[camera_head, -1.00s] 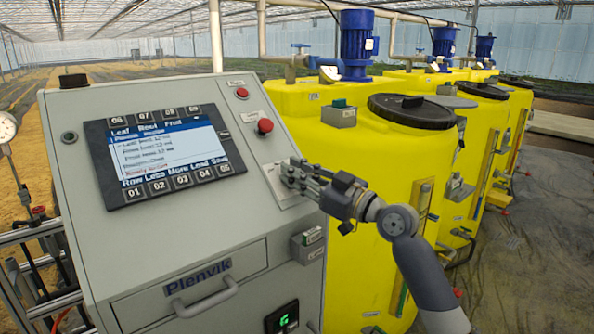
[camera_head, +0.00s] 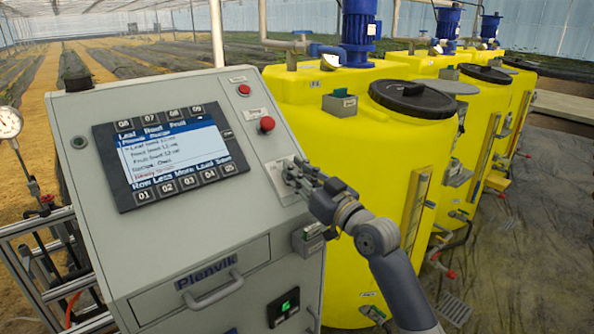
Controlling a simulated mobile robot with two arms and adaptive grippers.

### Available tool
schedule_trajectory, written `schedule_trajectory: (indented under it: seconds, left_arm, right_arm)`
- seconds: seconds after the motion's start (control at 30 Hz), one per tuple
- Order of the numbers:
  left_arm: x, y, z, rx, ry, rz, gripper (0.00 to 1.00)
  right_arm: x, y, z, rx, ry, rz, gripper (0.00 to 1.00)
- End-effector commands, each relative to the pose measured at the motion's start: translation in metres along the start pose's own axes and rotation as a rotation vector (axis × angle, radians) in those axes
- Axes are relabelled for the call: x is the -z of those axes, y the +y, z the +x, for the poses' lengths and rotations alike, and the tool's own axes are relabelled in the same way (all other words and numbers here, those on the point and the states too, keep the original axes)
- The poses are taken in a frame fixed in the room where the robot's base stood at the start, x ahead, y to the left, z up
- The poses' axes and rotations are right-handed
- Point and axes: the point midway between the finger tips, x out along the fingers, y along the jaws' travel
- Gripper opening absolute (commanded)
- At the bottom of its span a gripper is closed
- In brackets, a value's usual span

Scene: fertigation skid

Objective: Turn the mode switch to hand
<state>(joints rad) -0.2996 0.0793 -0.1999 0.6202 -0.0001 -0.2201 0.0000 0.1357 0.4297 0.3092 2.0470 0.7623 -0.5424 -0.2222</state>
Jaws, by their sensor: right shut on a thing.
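The mode switch sits on a pale plate (camera_head: 284,178) at the right side of the grey control cabinet's sloping face. My right gripper (camera_head: 292,174) is at this plate, with its fingers shut on the mode switch. The fingers cover the switch, so its knob and the way it points are hidden. My right arm reaches in from the lower right. My left gripper is not in view.
The grey cabinet (camera_head: 140,240) carries a lit screen (camera_head: 168,155), two red buttons (camera_head: 267,124) above the switch plate and a drawer handle (camera_head: 212,291). Yellow tanks (camera_head: 385,150) with black lids stand close behind my right arm. A gauge (camera_head: 9,122) is at far left.

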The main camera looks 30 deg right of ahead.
Motion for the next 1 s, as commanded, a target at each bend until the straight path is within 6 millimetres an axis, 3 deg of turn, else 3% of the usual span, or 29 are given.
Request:
schedule_trajectory:
  seconds: [0.1,0.13,0.17,0.63,1.0]
  left_arm:
    - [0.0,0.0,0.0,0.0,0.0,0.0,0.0]
    - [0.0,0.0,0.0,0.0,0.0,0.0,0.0]
    - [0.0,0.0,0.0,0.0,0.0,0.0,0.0]
    - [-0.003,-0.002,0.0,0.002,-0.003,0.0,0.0]
    - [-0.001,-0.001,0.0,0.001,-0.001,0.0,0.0]
  right_arm:
    - [-0.002,0.0,0.0,0.001,-0.003,0.001,0.0]
    - [-0.002,0.0,0.0,0.001,-0.003,0.0,0.2]
    - [-0.002,0.0,0.0,0.001,-0.003,0.001,0.27]
    - [-0.001,0.0,-0.007,0.001,-0.003,-0.001,0.28]
    - [-0.002,0.0,-0.058,0.001,-0.005,-0.002,0.28]
